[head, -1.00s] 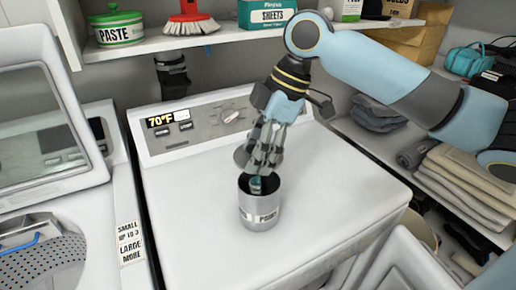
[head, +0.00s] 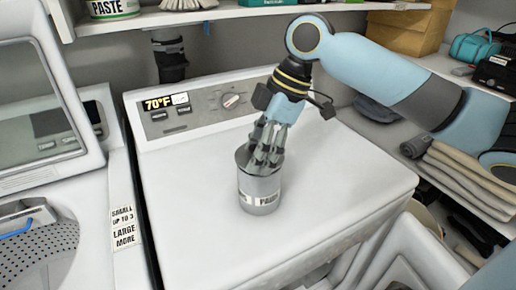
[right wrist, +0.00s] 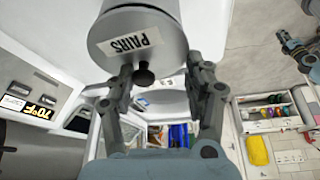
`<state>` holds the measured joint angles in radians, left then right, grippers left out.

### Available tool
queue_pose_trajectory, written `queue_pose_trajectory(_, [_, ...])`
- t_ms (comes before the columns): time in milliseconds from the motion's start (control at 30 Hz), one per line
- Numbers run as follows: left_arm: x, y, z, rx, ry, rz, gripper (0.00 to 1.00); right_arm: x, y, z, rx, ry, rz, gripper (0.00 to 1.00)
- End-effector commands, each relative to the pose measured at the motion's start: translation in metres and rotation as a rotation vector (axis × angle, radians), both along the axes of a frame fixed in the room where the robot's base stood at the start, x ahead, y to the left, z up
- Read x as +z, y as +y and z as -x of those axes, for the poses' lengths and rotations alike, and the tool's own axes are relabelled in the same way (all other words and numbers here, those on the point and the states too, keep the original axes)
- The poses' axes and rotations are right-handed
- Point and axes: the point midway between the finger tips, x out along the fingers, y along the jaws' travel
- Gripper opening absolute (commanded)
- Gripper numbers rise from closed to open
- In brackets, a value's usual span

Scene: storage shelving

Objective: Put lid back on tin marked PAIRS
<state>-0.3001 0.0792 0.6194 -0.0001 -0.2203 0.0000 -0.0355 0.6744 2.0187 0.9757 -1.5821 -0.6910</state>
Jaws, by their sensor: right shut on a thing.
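My right gripper (head: 266,158) points down at the tin's mouth and is shut on the lid. A bit of the grey lid (head: 243,157) shows at the tin's left rim, beside the fingers. My left gripper is not seen.
The machine top (head: 330,180) around the tin is clear. Its control panel (head: 200,113) stands behind. A white shelf (head: 230,14) runs above it. Folded cloths (head: 465,170) lie on a shelf at the right. A machine with a raised door (head: 50,110) stands at the left.

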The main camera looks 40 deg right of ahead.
Motion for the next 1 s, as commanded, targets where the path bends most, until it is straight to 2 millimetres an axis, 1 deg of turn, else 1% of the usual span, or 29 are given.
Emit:
queue_pose_trajectory(500, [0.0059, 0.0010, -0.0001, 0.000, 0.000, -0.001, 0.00, 0.0012, -0.0001, 0.0003, 0.000, 0.000, 0.000, 0.31])
queue_pose_trajectory(1000, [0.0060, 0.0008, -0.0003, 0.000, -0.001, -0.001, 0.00, 0.0006, -0.0001, 0.0002, 0.000, 0.000, 0.000, 0.31])
